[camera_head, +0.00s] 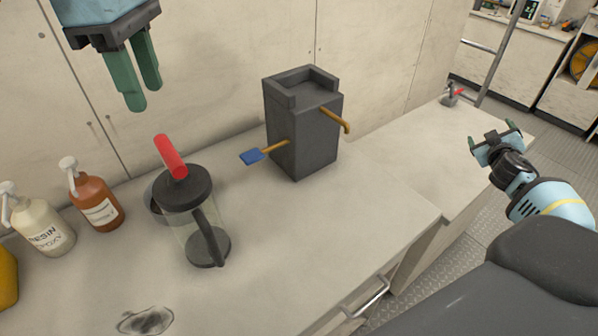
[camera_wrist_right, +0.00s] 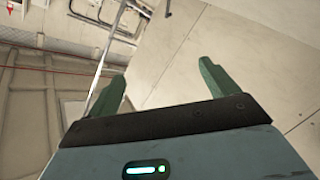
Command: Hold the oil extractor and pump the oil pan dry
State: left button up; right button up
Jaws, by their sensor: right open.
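A clear cylinder (camera_head: 186,230) with a black lid, red handle (camera_head: 171,157) and dark hose at its side stands upright on the counter; it looks like the oil extractor. Behind it to the right stands a dark grey block (camera_head: 305,135) with a raised-rim top, a blue-ended lever and a brass pipe. I cannot make out an oil pan or any oil. My left gripper (camera_head: 142,97) hangs above and behind the cylinder, empty, its fingers a little apart. My right gripper (camera_head: 492,136) is open and empty at the far right, away from both; its fingers also show in the right wrist view (camera_wrist_right: 161,80).
A white resin bottle (camera_head: 45,233) and an orange-brown pump bottle (camera_head: 95,205) stand left of the cylinder. The counter right of the cylinder is clear. A wall rises behind.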

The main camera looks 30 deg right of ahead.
jog(key=w+r+t, duration=0.2)
jog(key=w+r, duration=0.1)
jog(key=r, duration=0.7)
jog(key=w+r+t, duration=0.2)
jog(key=w+r, duration=0.1)
jog(key=r, duration=0.7)
jog(key=w+a+r+n+t+y, duration=0.2)
jog(key=w+a+n+y, duration=0.25)
jog(key=a, duration=0.45)
jog(key=w+a+r+n+t+y, duration=0.2)
jog(key=w+a+n+y, duration=0.25)
jog(key=a, duration=0.55)
jog(key=n+g+y, duration=0.6)
jog(key=g+y, duration=0.9)
jog(key=y, duration=0.5)
send_over(220, 215)
jog(key=d, duration=0.3)
jog(key=f, duration=1.2)
jog(key=shift+s+a+f, duration=0.15)
jog(key=shift+s+f, duration=0.05)
notch_tip(220, 215, down, 8)
jog(key=x, duration=0.7)
jog(key=shift+a, duration=0.2)
